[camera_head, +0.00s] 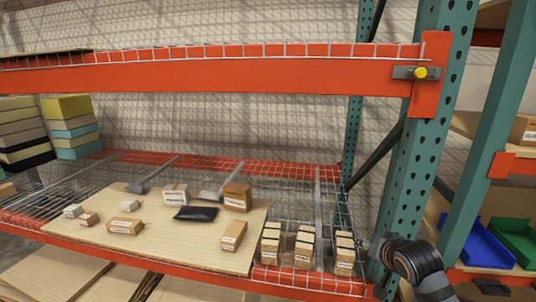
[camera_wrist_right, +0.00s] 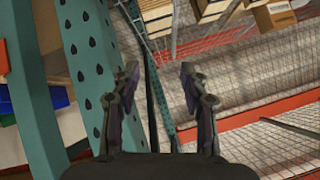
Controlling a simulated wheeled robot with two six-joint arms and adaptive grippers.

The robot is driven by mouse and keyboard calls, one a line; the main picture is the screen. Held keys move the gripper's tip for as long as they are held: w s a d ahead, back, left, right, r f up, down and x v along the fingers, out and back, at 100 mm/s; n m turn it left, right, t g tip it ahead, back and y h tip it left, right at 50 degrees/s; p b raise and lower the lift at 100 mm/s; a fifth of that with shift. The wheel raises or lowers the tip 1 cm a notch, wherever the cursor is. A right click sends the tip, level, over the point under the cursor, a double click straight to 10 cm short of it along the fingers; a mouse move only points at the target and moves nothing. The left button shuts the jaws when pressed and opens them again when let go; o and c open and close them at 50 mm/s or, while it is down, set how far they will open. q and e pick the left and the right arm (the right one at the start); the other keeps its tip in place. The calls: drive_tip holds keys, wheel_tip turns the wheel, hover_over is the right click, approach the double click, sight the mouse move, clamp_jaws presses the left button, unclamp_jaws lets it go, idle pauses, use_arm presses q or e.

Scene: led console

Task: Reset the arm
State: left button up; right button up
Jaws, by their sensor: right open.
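My right arm (camera_head: 412,262) shows at the bottom right of the head view, in front of the green rack upright (camera_head: 405,170). In the right wrist view my right gripper (camera_wrist_right: 158,78) has its two fingers apart, with nothing between them. The green upright (camera_wrist_right: 82,75) stands just left of the fingers in that view. A grey bracket with a yellow button (camera_head: 420,73) sits on the end of the upper orange beam, well above the arm. My left gripper is not in view.
A wooden board (camera_head: 140,250) on the wire shelf holds small boxes and a black pouch (camera_head: 196,213). Several stacked cartons (camera_head: 303,250) stand at the shelf's right end, near my right arm. Blue (camera_head: 485,240) and green (camera_head: 517,238) bins are at right.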

drive_tip(key=s+a+f+n+g, duration=0.35)
drive_tip(key=s+f, duration=0.55)
drive_tip(key=s, duration=0.5)
drive_tip(key=s+a+f+n+g, duration=0.35)
drive_tip(key=s+f, duration=0.65)
drive_tip(key=s, duration=0.4)
wheel_tip(320, 180, down, 26)
drive_tip(key=s+d+g, duration=0.1)
drive_tip(key=d, duration=0.2)
drive_tip(key=s+f+g, duration=0.1)
drive_tip(key=s+f, duration=1.5)
drive_tip(key=s, duration=0.2)
drive_tip(key=shift+s+d+f+m, duration=0.15)
drive_tip(key=shift+s+d+m, duration=0.25)
drive_tip(key=shift+d, duration=0.05)
